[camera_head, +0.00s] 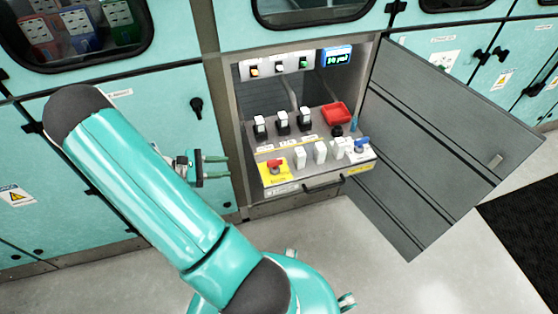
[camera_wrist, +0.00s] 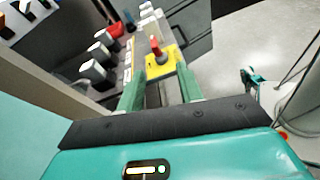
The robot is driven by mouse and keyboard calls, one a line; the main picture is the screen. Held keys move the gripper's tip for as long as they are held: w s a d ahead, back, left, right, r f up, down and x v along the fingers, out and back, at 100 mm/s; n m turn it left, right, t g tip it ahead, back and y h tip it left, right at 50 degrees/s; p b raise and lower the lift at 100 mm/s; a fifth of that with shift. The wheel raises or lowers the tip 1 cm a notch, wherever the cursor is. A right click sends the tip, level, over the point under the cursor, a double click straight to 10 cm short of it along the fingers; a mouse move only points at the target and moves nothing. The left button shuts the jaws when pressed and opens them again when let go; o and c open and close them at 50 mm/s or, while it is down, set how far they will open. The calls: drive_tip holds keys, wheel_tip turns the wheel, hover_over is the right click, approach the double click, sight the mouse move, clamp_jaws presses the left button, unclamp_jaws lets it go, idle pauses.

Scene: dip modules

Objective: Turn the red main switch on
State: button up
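The red main switch (camera_head: 273,164) sits on a yellow plate (camera_head: 272,178) at the front left corner of the pulled-out panel. In the wrist view the red switch (camera_wrist: 155,45) stands upright on its yellow plate (camera_wrist: 162,62), just beyond my fingertips. My gripper (camera_head: 217,170) is left of the panel in the head view, with its two green fingers apart and nothing between them. In the wrist view my gripper (camera_wrist: 158,88) points toward the switch, fingers spread, apart from it.
The grey panel (camera_head: 320,180) also bears white-topped switches (camera_head: 283,120), white blocks (camera_head: 320,152), a blue switch (camera_head: 361,144) and a red tray (camera_head: 336,113). A black handle (camera_head: 323,184) is on its front. An open grey door (camera_head: 440,130) stands right.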

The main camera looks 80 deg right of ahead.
sight(280, 164)
drive_tip(key=s+d+f, duration=0.2)
drive_tip(key=s+d, duration=0.1)
drive_tip(key=s, duration=0.2)
drive_tip(key=s+d+f+n+g+h, duration=0.1)
drive_tip(key=s+d+f, duration=0.1)
drive_tip(key=s+d, duration=0.2)
drive_tip(key=s+d+f+n+g+h, duration=0.1)
drive_tip(key=s+d+f, duration=0.1)
drive_tip(key=s+d, duration=0.2)
drive_tip(key=shift+s, duration=1.7)
clamp_jaws()
